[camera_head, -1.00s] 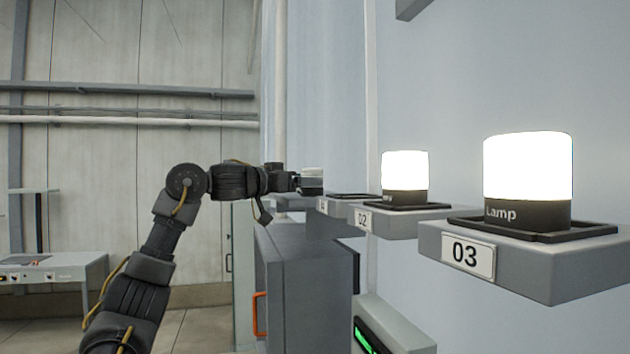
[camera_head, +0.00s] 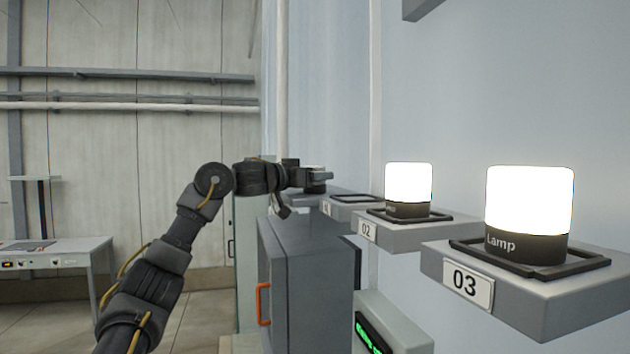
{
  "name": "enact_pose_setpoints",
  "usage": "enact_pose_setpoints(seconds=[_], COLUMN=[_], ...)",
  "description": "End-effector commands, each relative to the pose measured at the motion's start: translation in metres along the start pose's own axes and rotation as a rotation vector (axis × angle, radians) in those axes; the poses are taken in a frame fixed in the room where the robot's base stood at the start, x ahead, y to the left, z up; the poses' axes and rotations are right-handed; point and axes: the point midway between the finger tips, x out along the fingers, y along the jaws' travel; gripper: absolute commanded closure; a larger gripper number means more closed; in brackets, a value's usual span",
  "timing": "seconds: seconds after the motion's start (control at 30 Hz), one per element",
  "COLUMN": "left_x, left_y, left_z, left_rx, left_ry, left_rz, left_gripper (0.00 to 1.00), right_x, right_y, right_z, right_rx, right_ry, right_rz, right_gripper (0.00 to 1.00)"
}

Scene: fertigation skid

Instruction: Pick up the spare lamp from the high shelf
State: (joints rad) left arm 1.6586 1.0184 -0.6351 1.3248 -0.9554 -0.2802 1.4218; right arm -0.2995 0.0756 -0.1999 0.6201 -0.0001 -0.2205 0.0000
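My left gripper (camera_head: 319,175) is at the far end of the row of shelves, with its arm coming in from the left. A small lamp with a dark base (camera_head: 314,188) is at the gripper, above a grey shelf (camera_head: 318,200); its pale top is largely covered by the fingers. The fingers overlap the lamp in the picture. They are too small to tell whether they are open or shut, or whether they touch it. My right gripper is not in view.
Lit lamps stand on the shelf marked 02 (camera_head: 383,238) and the shelf marked 03 (camera_head: 545,295). A nearer shelf with a black frame (camera_head: 358,201) looks empty. A grey cabinet (camera_head: 325,285) with an orange handle (camera_head: 264,304) stands below. A bench (camera_head: 60,255) is at left.

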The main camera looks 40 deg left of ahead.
Motion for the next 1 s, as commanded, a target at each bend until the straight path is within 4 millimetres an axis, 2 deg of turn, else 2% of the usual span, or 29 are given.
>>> enact_pose_setpoints(seconds=[0.03, 0.23, 0.47, 0.57, 0.67, 1.0], left_x=[0.0, 0.0, -0.002, -0.007, -0.019, -0.096], left_y=[0.0, 0.0, 0.0, 0.0, 0.0, 0.001], left_z=[0.0, -0.001, -0.002, -0.008, -0.02, -0.059], left_rx=[0.0, 0.0, 0.0, 0.0, 0.001, 0.001], left_ry=[0.0, 0.001, 0.001, 0.003, 0.006, 0.006], left_rz=[0.0, 0.0, 0.0, 0.0, 0.0, 0.0], left_gripper=[0.5, 0.75, 0.75, 0.75, 0.75, 0.75], right_x=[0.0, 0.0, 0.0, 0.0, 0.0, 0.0], right_y=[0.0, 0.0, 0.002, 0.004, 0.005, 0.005], right_z=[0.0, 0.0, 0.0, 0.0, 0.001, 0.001], right_rx=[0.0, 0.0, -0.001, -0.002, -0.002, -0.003], right_ry=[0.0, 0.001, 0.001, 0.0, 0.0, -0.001], right_rz=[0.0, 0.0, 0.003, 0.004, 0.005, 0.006], right_gripper=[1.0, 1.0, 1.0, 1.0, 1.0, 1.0])
